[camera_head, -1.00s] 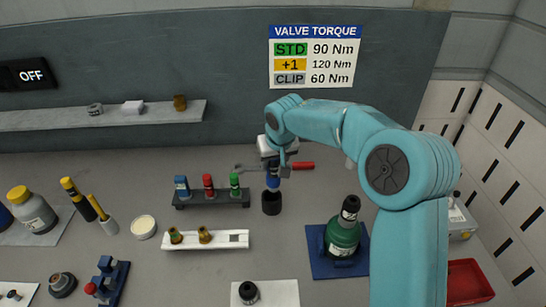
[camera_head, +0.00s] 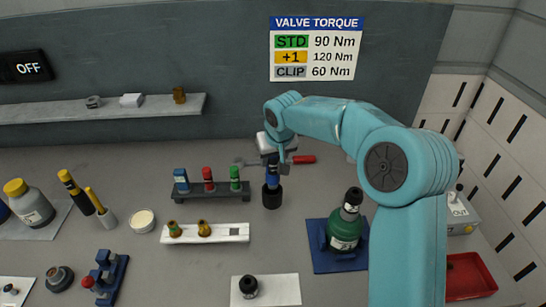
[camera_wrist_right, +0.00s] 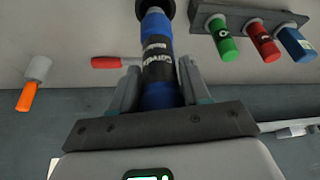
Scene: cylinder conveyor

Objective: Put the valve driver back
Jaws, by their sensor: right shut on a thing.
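The valve driver (camera_head: 272,173) is a blue tool with a black labelled band. It stands upright in my right gripper (camera_head: 273,164), which is shut on it. Its lower end meets the mouth of a black round cup (camera_head: 272,200) on the bench; how deep it sits is hard to tell. In the right wrist view the driver (camera_wrist_right: 157,62) lies between the two grey fingers (camera_wrist_right: 155,82), its far end at a dark ring (camera_wrist_right: 152,6). My left gripper is not in view.
A dark rack (camera_head: 211,195) with blue, red and green capped pieces stands close left of the cup. A red-handled tool (camera_head: 303,159) lies behind it. A white strip (camera_head: 218,238) with brass fittings and a green bottle (camera_head: 345,228) on a blue mat are nearer.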

